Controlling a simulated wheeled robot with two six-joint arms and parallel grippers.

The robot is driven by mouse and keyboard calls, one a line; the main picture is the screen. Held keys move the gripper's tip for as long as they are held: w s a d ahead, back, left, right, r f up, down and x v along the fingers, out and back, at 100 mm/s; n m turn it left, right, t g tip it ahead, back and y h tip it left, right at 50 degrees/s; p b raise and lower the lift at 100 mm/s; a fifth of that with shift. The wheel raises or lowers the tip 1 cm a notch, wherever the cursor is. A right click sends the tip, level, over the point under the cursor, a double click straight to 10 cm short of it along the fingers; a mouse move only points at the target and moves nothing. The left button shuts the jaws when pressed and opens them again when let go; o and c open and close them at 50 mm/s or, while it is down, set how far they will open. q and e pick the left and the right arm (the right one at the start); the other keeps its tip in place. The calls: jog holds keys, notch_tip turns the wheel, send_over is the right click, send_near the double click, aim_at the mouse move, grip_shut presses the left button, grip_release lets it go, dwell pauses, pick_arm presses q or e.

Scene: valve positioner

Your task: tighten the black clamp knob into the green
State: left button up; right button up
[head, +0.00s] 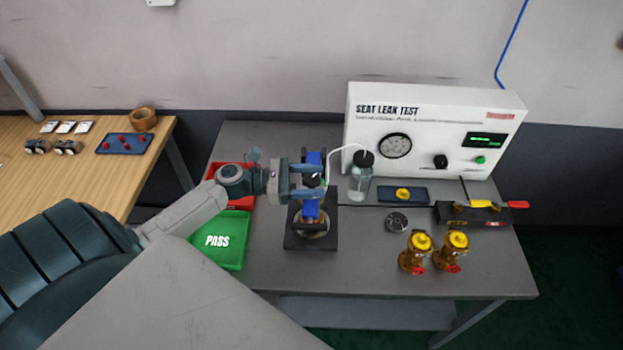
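A blue clamp fixture (312,211) stands upright on a dark base plate (297,240) near the table's middle. A small dark part, which looks like the black clamp knob (313,181), shows at the fixture's upper part. My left gripper (309,180) reaches in from the left, with one finger on each side of this knob. The fingers stand wide apart; whether they touch the knob is too small to tell. Any green mark on the knob's scale is hidden or too small to make out. My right gripper is not in view.
A clear bottle (360,182) with a thin tube stands close right of the fixture, before the white seat leak test box (434,128). Two brass valves (414,254) stand front right. A green PASS tray (232,256) and a red tray (246,204) lie left.

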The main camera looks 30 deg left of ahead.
pick_arm(q)
jog(key=c, duration=0.8)
jog(key=shift+w+f+m+g+h+b, duration=0.1)
jog(key=shift+f+m+g+h+b, duration=0.1)
jog(key=shift+m+g+h+b, duration=0.6)
jog(key=m+g+b, duration=0.1)
jog(key=g+b, duration=0.1)
jog(key=g, duration=0.1)
jog(key=shift+m+h+b, duration=0.4)
jog(key=shift+r+m+g+h+b, duration=0.15)
jog(key=shift+m+g+h+b, duration=0.35)
jog(key=shift+m+g+b, duration=1.25)
jog(key=shift+n+g+p, duration=0.25)
jog(key=shift+g+p, duration=0.25)
jog(key=shift+g, duration=0.15)
jog(key=o, duration=0.9)
jog(key=shift+o, duration=0.2)
jog(key=shift+a, duration=0.1)
